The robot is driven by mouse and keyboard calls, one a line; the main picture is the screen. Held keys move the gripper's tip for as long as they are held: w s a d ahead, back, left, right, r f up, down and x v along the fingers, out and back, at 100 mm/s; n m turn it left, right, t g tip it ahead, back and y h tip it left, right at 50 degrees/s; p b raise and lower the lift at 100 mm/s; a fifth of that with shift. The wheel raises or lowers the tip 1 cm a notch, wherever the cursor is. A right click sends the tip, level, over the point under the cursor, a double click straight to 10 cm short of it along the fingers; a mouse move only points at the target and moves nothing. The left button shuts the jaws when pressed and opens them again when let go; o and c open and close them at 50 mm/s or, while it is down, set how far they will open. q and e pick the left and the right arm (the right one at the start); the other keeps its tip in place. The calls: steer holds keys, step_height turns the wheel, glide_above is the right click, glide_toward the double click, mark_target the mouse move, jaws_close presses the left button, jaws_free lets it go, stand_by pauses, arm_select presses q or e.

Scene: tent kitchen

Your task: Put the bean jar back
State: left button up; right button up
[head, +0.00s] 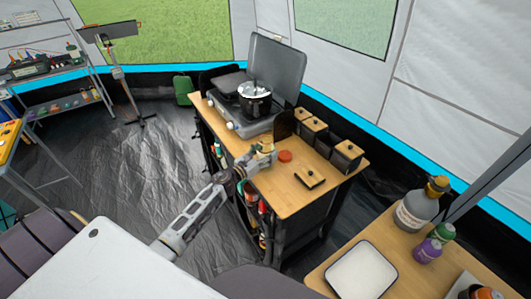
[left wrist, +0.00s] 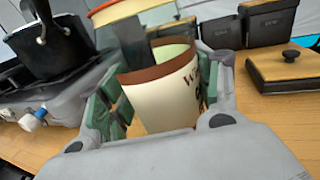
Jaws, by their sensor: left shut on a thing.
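My left gripper (head: 264,156) is shut on a cream jar with a brown rim over the wooden counter. In the left wrist view the gripper (left wrist: 160,95) has its green-padded fingers on either side of the cream jar (left wrist: 165,95). The jar is open-topped, slightly tilted in the picture, with dark lettering that I cannot fully read. I cannot tell from the lettering whether it is the bean jar. A dark strip crosses its mouth. Dark canisters with wooden lids (head: 346,156) stand along the counter's back right. My right gripper is not in view.
A stove (head: 232,118) with a steel-lidded pot (head: 255,98) stands left on the counter (head: 283,197). A red-orange disc (head: 285,156) and a knobbed wooden lid (head: 310,178) lie near the gripper. A second table at lower right holds a white tray (head: 361,272) and bottles (head: 418,207).

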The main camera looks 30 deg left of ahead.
mark_target(260, 157)
arm_select(q)
steer(key=shift+f, duration=0.1)
steer(key=o, duration=1.2)
steer(key=shift+r, duration=0.2)
steer(key=shift+s+a+f, duration=0.15)
steer(key=shift+s, duration=0.4)
steer(key=shift+b+v, duration=0.4)
steer(key=shift+v, duration=1.65)
steer(key=shift+b+v, duration=0.7)
steer(key=shift+v, duration=2.7)
